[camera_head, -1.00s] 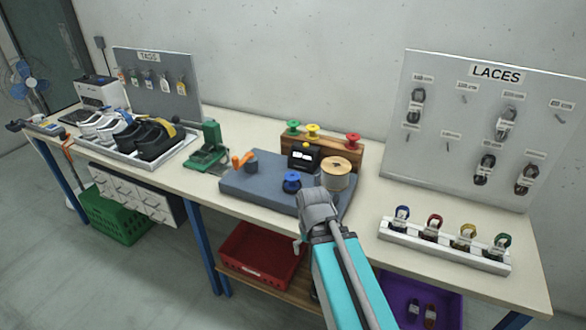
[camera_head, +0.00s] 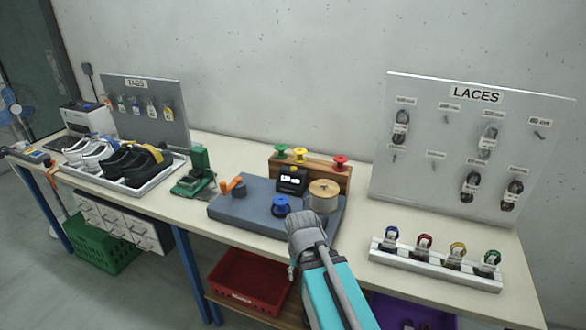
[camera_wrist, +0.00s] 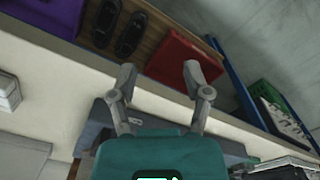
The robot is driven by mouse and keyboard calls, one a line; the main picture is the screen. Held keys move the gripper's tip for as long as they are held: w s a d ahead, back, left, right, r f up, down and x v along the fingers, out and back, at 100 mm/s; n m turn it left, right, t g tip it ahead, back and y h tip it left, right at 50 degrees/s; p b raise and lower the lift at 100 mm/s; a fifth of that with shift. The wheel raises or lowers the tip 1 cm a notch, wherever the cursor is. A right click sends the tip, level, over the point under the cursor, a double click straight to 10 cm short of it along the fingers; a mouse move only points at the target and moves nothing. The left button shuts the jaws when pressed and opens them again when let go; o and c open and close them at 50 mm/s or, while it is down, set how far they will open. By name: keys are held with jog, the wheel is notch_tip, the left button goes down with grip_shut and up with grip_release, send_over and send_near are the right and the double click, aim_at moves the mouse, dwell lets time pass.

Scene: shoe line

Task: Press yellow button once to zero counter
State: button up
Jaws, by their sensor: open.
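The counter (camera_head: 291,179) is a small black box with a lit display, standing at the back of the grey-blue mat (camera_head: 238,212). Its digits are too small to read. Behind it, a yellow knob-like piece (camera_head: 300,154) sits on a wooden block between a green one and a red one. My gripper (camera_wrist: 160,74) is open and empty in the wrist view. In the head view my arm's end is over the mat's front edge, in front of the counter; its fingers are hidden there.
A blue spool (camera_head: 281,206) and a wooden spool (camera_head: 323,195) stand close on the mat. A green press (camera_head: 197,175) is left of it. A white rack (camera_head: 433,263) of laces is at right. The wrist view shows the table edge and red bin (camera_wrist: 183,58).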

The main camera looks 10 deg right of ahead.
grip_shut()
dwell(1.2)
